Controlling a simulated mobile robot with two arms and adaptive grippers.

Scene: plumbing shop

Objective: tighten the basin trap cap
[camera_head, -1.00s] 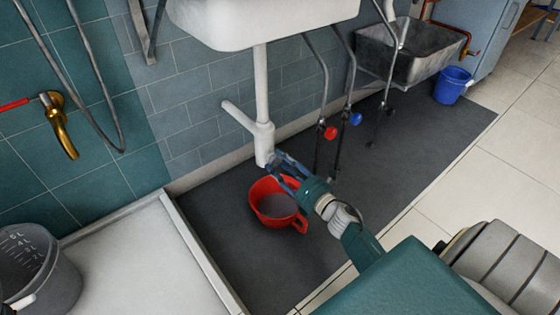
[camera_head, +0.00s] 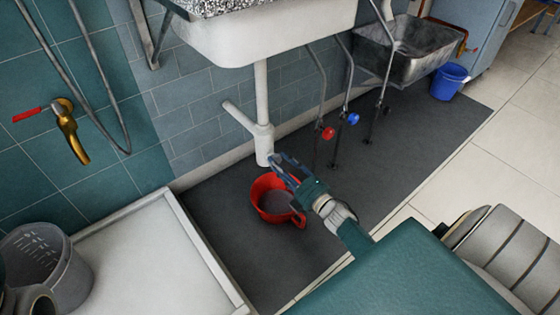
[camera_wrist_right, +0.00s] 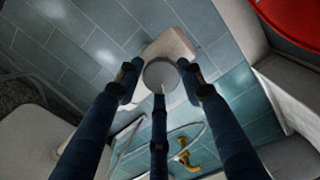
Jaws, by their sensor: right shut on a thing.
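The white basin trap (camera_head: 263,135) hangs upright under the white basin (camera_head: 265,38) in the head view. Its round cap (camera_wrist_right: 160,75) faces the camera in the right wrist view, between the three dark blue fingers. My right gripper (camera_head: 275,158) reaches up to the trap's lower end from the lower right. It is shut on the cap; the fingertips sit around its rim. In the head view the fingers partly hide the cap. My left gripper is not in view.
A red jug (camera_head: 268,188) stands on the dark mat (camera_head: 235,260) just below the trap and gripper. Pipes with a red valve (camera_head: 328,133) and a blue valve (camera_head: 353,118) stand to the right. A white tray (camera_head: 150,265) and grey bucket (camera_head: 72,280) are at left.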

